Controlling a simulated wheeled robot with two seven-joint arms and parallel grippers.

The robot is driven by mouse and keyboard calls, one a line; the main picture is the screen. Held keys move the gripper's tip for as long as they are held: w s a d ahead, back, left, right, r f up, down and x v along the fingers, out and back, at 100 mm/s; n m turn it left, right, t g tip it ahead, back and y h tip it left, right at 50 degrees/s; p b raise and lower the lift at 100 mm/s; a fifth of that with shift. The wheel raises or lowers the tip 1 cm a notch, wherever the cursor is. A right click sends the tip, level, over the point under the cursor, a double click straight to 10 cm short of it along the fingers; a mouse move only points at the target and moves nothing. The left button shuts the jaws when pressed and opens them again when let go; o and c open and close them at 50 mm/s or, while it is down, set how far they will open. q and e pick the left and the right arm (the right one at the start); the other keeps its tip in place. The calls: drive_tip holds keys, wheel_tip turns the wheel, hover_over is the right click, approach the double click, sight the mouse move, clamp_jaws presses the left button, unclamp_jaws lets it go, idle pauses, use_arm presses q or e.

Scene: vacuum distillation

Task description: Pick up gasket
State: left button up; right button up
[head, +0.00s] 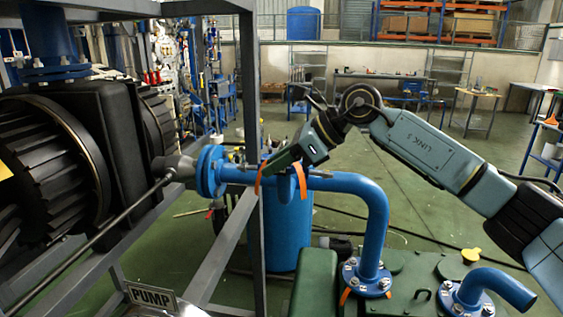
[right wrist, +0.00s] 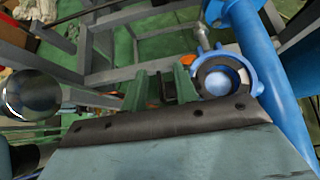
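My right gripper (head: 276,168) reaches in from the right, its green fingers pointing down and left over the blue pipe (head: 335,182). In the right wrist view its two fingers (right wrist: 160,92) stand apart, with a bit of orange and something dark showing between them. Narrow orange strips (head: 301,180) hang at both sides of the pipe below the gripper; I cannot tell whether they belong to a gasket. No gasket can be made out surely. The pipe's open flange (right wrist: 228,72) shows as a blue ring beside the fingers in the right wrist view. My left gripper is out of view.
A grey metal frame (head: 251,90) stands left of the gripper, around the black pump (head: 115,130). A bolted flange (head: 366,281) joins the pipe to green equipment (head: 316,286) below. A blue drum (head: 287,235) stands behind the pipe. Open green floor lies beyond.

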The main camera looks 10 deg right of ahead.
clamp_jaws()
drive_tip(key=shift+r, duration=0.15)
